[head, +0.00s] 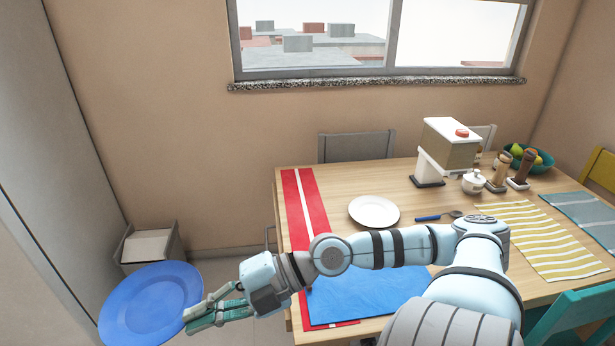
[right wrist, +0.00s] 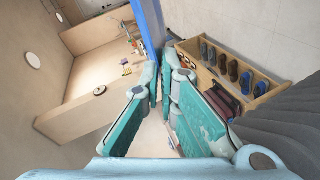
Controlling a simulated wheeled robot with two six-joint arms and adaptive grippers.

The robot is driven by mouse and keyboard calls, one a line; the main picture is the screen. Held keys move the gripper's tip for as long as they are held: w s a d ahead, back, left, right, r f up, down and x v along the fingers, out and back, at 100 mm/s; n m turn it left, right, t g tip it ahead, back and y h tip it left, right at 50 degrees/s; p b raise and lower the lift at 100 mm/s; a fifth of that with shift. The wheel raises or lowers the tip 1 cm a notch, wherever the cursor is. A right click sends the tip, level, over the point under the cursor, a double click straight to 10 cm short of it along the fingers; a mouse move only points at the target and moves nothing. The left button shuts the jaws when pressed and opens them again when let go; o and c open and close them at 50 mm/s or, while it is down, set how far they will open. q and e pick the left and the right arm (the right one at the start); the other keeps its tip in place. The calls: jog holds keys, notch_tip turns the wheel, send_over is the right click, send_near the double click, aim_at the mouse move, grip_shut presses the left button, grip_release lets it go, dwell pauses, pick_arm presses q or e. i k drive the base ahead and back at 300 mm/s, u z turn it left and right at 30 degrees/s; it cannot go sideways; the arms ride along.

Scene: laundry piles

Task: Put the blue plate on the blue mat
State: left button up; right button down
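The blue plate (head: 150,303) is held out to the left of the table, at the lower left of the head view, face showing. My right gripper (head: 205,314) is shut on its right rim. In the right wrist view the plate shows edge-on as a blue strip (right wrist: 149,25) between the fingertips (right wrist: 160,88). The blue mat (head: 350,300) lies flat on the near left part of the table, partly behind my right arm. My left gripper is not in view.
On the wooden table (head: 445,195) are a red mat (head: 303,205), a white plate (head: 374,211), a blue-handled spoon (head: 432,217), a yellow striped mat (head: 545,245) and a dispenser (head: 445,152). A box (head: 148,245) stands on the floor. The right wrist view shows a shoe rack (right wrist: 222,70).

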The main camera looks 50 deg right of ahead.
aim_at(373, 275)
jog(key=u, duration=0.15)
jog(key=i, duration=1.8)
jog(key=z, duration=2.8)
